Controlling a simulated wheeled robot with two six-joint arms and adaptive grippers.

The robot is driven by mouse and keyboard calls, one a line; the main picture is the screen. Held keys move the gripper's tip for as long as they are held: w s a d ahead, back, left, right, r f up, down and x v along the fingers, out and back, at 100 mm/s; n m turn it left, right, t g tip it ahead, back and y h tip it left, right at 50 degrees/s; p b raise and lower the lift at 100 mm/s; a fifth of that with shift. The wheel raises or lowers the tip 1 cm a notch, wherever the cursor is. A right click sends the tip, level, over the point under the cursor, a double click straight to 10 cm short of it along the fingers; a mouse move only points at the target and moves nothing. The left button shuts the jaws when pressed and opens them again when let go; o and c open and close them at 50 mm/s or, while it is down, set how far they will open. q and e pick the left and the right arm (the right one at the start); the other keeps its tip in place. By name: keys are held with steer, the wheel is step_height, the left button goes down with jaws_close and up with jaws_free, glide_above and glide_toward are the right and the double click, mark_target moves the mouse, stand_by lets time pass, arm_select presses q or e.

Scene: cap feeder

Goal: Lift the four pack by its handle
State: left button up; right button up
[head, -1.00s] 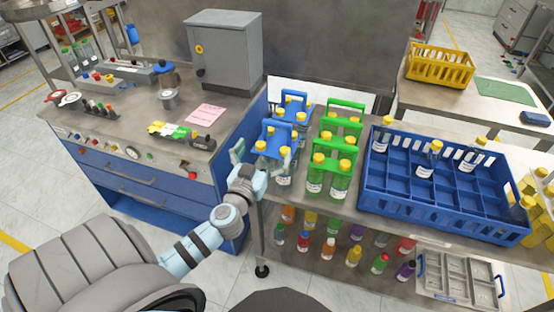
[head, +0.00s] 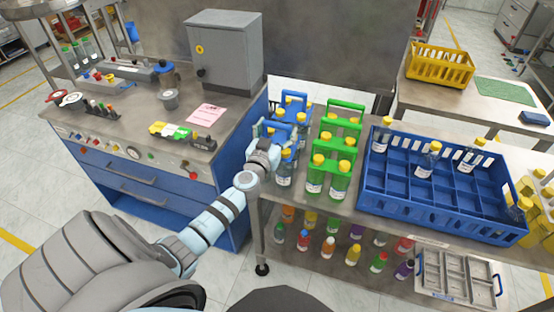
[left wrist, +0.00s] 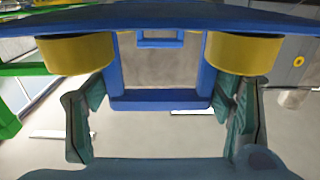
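The front blue four pack (head: 285,153) stands on the steel table, with yellow-capped bottles in a blue carrier. My left gripper (head: 274,136) is over its top and hides part of it. In the left wrist view, the blue handle (left wrist: 160,100) crosses between the two spread fingers of my left gripper (left wrist: 163,115). A finger stands beyond each end of the handle bar, with small gaps that look clear of contact. Two yellow caps (left wrist: 75,53) show above the fingers. My right gripper is not in view.
Another blue four pack (head: 295,104) stands behind. Two green four packs (head: 335,145) stand close on the right, beside a blue divided crate (head: 372,200) with a few bottles. A control desk with a pink note (head: 207,114) is on the left.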

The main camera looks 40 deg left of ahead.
arm_select(q)
steer(key=c, duration=1)
steer(key=shift+w, duration=0.1)
steer(key=shift+c, duration=0.4)
steer(key=shift+r, duration=0.15)
